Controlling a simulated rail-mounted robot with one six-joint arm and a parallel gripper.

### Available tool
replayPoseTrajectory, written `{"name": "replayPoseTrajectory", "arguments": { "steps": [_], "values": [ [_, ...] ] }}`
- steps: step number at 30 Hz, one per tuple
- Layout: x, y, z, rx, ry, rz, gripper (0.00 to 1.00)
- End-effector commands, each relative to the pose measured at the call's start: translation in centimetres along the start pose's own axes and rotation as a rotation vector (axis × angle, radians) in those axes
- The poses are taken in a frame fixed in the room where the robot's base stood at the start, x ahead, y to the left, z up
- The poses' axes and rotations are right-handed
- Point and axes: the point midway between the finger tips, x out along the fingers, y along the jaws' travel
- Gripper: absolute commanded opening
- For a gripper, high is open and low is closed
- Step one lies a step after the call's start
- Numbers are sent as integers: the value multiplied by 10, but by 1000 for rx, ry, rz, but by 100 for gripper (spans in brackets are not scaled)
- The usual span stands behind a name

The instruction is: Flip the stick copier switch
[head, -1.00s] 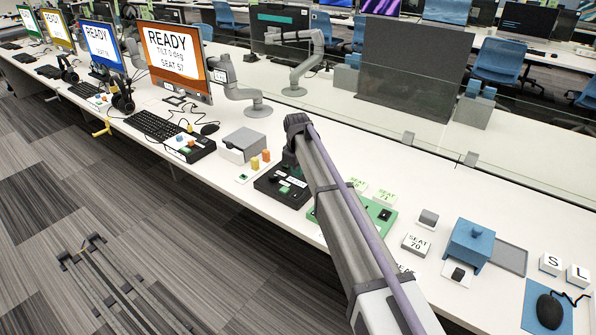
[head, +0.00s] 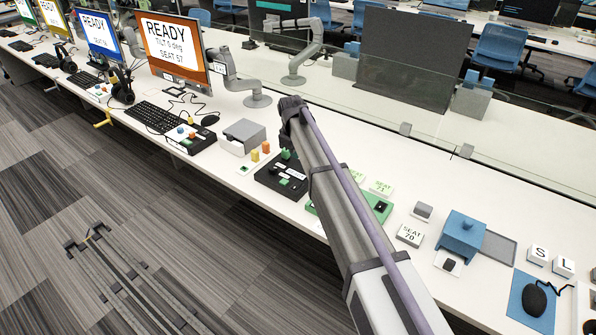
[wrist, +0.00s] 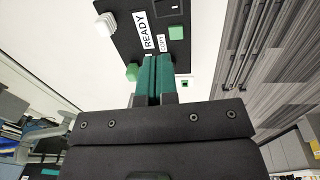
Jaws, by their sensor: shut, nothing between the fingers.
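The stick copier, a black box (head: 281,178) with white labels and a green block, sits near the front edge of the white desk in the head view. The wrist view shows a black panel (wrist: 120,45) with labels reading READY and COPY, green blocks (wrist: 176,32), a white block (wrist: 133,22) and a dark recessed part (wrist: 166,7) near the top edge. My gripper (wrist: 154,62) has its green fingers together, with nothing between them, and they overlap the panel's edge in the picture. I cannot tell whether they touch it. In the head view my arm hides the gripper.
A grey open-lidded box (head: 243,137) and orange and yellow pegs (head: 260,151) stand left of the copier. A green box (head: 378,207) is partly behind my arm. A blue box (head: 461,236) stands further right. A glass divider (head: 420,135) runs behind.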

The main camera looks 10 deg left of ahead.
Motion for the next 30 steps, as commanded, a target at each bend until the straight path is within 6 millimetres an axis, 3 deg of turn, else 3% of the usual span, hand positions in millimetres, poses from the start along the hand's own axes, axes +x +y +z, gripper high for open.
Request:
{"name": "replayPoseTrajectory", "arguments": {
  "steps": [5, 21, 30],
  "values": [
    [20, -1, 0, 0, 0, -1, 0],
    [132, -1, 0, 0, 0, -1, 0],
    [140, 0, 0, 0, 0, -1, 0]
  ]
}}
